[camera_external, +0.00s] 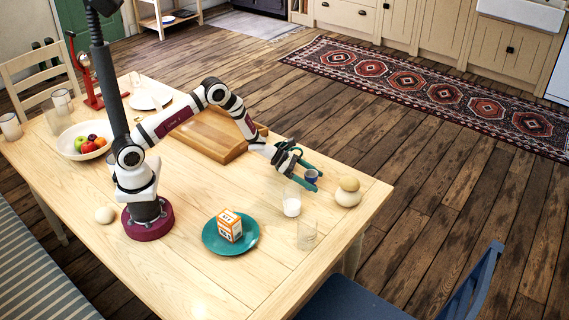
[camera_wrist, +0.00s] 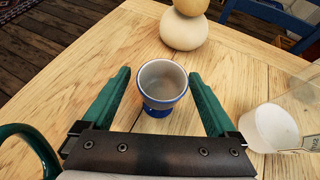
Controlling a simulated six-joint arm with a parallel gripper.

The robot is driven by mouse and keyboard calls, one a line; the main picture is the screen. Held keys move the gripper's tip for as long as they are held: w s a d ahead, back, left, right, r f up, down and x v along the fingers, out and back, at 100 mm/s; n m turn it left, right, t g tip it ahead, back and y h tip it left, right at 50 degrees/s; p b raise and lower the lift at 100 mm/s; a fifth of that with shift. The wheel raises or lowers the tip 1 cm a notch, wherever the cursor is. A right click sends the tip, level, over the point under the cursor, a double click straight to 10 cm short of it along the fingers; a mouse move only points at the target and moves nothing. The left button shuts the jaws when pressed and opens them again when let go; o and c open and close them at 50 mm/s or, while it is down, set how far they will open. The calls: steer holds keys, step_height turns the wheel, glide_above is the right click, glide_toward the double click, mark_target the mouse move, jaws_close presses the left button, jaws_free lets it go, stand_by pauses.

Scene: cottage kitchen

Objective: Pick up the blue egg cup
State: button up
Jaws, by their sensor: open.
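The blue egg cup (camera_wrist: 163,84) stands upright on the table in the wrist view, with a white-grey inside, a blue rim and a blue foot. It shows small and dark blue in the external view (camera_external: 311,176), partly hidden by my gripper. My gripper (camera_wrist: 164,76) is open, with one green finger on each side of the cup. A small gap shows between the cup and each finger, and nothing is gripped. In the external view my gripper (camera_external: 314,174) is at the cup near the table's far right side.
A cream gourd-like object (camera_external: 348,192) stands just beyond the cup. A glass with white contents (camera_external: 292,198) is close beside it, and a clear glass (camera_external: 307,235) is nearer the edge. A wooden board (camera_external: 205,140) lies behind.

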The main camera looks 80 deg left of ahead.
steer(key=shift+x, duration=1.05)
steer(key=shift+d+r, duration=0.1)
steer(key=shift+r, duration=0.05)
steer(key=c, duration=1.4)
